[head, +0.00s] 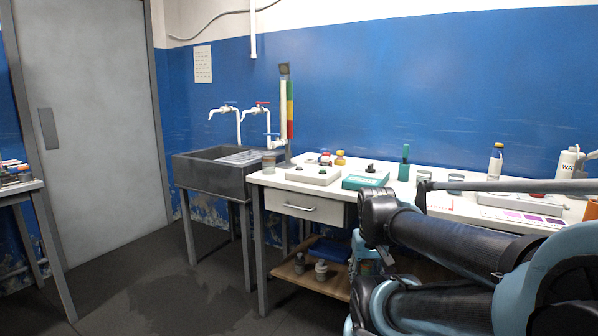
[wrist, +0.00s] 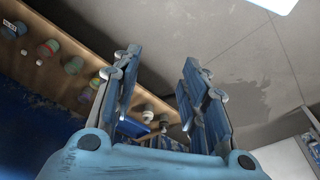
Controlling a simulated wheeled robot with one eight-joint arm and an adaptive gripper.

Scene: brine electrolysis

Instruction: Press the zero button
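I cannot make out which button is the zero button. A pale grey flat device (head: 313,176) with small knobs sits on the left part of the white bench. A green box (head: 365,181) with a dark knob stands just right of it. A low pale device (head: 522,204) with a red spot on top lies on the right part of the bench, partly behind my arm. My gripper (wrist: 158,65) is open and empty in the wrist view, its two blue fingers apart. It touches nothing that I can see.
The white bench (head: 300,208) has a drawer and a lower wooden shelf (head: 315,283) with bottles. A dark sink (head: 215,177) stands left. The floor before the door is clear.

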